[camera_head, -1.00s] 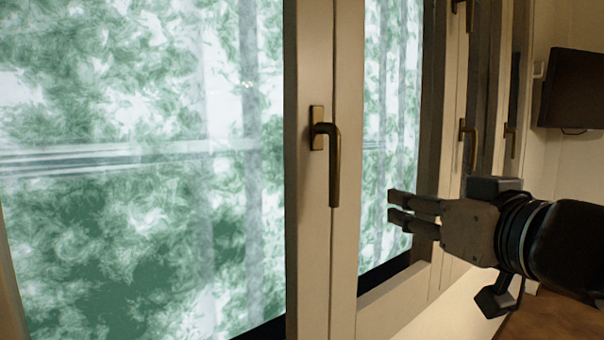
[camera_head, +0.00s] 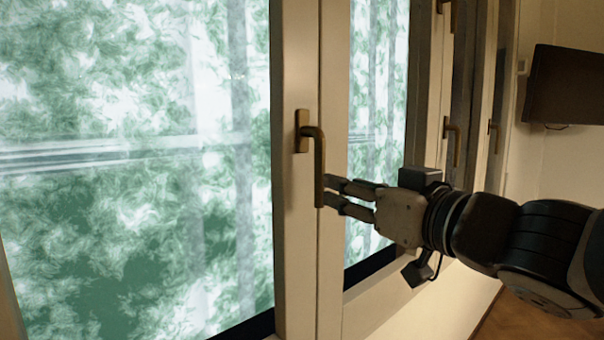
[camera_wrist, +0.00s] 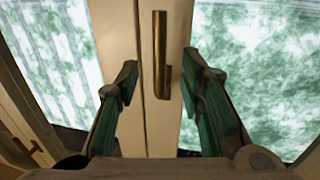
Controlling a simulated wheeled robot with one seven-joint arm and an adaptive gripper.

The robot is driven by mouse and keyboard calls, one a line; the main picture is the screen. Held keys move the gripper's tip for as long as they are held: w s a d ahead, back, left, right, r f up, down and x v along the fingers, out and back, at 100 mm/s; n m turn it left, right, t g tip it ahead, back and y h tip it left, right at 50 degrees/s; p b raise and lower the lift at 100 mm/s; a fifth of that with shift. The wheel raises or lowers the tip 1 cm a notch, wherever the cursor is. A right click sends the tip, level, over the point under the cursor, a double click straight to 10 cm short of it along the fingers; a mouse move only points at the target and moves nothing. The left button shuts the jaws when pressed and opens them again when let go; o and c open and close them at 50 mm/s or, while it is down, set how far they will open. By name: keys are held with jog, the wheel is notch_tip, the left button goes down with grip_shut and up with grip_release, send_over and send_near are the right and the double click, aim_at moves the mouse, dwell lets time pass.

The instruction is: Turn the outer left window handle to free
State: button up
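The brass window handle (camera_head: 318,160) is on the white frame of the nearest window in the head view. Its grip hangs straight down from its base plate. In the wrist view the handle (camera_wrist: 161,55) stands upright between my two fingers, nearer the right one. My gripper (camera_head: 328,192) is open, with its fingertips close to the lower end of the handle, coming from the right. In the wrist view my gripper (camera_wrist: 160,72) has a wide gap, with a finger on each side of the handle. I cannot tell whether either finger touches it.
More window handles (camera_head: 452,141) show on frames further right. A dark wall screen (camera_head: 563,87) hangs at the far right. Large glass panes (camera_head: 130,150) fill the left. A window sill ledge runs below my gripper.

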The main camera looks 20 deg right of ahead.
aim_at(320, 179)
jog(key=shift+b+x, duration=1.25)
jog(key=shift+x, duration=3.1)
grip_shut()
